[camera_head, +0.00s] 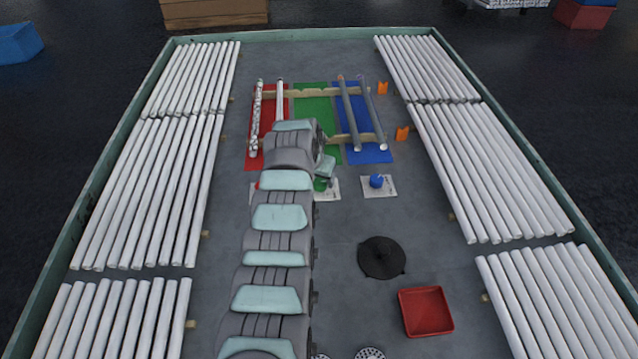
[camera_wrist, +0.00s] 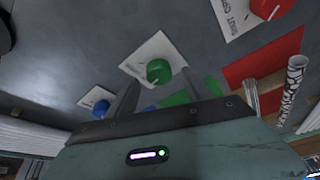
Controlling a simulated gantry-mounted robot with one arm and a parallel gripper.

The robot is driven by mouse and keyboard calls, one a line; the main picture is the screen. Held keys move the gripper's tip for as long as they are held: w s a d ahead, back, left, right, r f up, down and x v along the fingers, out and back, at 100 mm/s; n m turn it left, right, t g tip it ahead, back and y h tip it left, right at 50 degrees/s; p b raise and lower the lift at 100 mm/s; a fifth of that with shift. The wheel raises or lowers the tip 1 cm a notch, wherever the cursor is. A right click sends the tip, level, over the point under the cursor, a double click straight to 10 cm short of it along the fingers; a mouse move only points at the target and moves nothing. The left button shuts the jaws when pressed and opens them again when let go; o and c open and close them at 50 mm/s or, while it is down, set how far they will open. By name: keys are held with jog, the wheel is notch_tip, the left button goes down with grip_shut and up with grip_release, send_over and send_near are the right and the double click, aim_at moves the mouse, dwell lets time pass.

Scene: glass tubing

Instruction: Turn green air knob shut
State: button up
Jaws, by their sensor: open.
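The green knob (camera_wrist: 159,71) sits on a white label plate (camera_wrist: 150,50) in the wrist view. In the head view the green knob (camera_head: 320,184) shows only in part, because my arm covers much of its plate. My gripper (camera_wrist: 160,79) is open, with one finger on each side of the green knob in the wrist view. I cannot tell whether either finger touches it. The lettering on the plate is too small to read, and I cannot tell the knob's angle.
A blue knob (camera_head: 377,180) stands to the right of the green one, and a red knob (camera_wrist: 265,8) shows in the wrist view. Glass tubes (camera_head: 350,110) lie on a rack behind. A black disc (camera_head: 382,257) and red tray (camera_head: 425,311) lie in front.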

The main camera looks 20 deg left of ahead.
jog(key=shift+b+x, duration=0.7)
jog(key=shift+x, duration=0.2)
jog(key=shift+d, duration=0.1)
grip_shut()
